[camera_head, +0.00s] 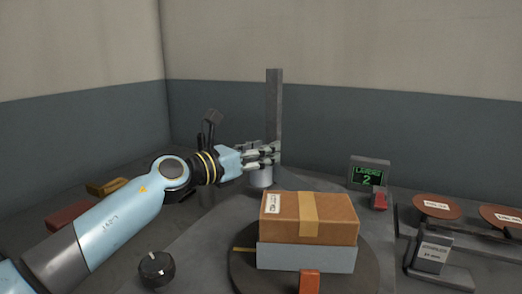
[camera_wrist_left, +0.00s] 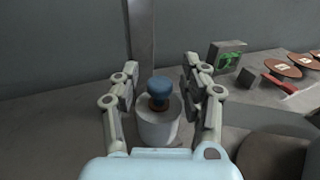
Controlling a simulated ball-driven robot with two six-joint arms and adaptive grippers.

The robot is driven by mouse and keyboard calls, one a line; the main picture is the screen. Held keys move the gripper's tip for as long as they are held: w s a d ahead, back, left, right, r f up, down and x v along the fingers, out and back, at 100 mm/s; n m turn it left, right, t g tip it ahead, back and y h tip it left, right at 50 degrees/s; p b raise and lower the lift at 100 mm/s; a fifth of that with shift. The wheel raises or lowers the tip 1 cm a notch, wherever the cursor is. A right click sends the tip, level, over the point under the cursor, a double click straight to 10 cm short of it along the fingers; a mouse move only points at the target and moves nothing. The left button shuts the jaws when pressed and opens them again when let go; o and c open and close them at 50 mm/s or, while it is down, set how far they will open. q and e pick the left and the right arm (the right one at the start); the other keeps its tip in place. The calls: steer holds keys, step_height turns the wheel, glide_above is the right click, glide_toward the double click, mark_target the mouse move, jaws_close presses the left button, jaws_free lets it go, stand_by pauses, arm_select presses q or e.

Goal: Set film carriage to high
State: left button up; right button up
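The film carriage appears as a pale grey cylinder (camera_head: 261,179) low at the dark upright mast (camera_head: 273,110). In the left wrist view the cylinder (camera_wrist_left: 158,130) has a blue knob (camera_wrist_left: 160,88) on top with a brownish base. My left gripper (camera_head: 277,152) reaches in from the left, just above the cylinder. In the wrist view its two fingers (camera_wrist_left: 160,78) are spread apart, one on each side of the blue knob, with visible gaps. The knob is hidden in the head view. My right gripper is not in view.
A taped cardboard box (camera_head: 312,218) sits on a grey-blue block (camera_head: 305,258) on a round turntable (camera_head: 241,272). A black dial (camera_head: 156,270) is front left. A screen reading "LAYERS 2" (camera_head: 368,177) and two brown discs (camera_head: 437,207) stand right. A wall is behind.

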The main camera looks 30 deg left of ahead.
arm_select(q)
steer(key=c, duration=0.9)
jaws_close()
steer(key=shift+w+f, duration=0.1)
steer(key=shift+w, duration=0.05)
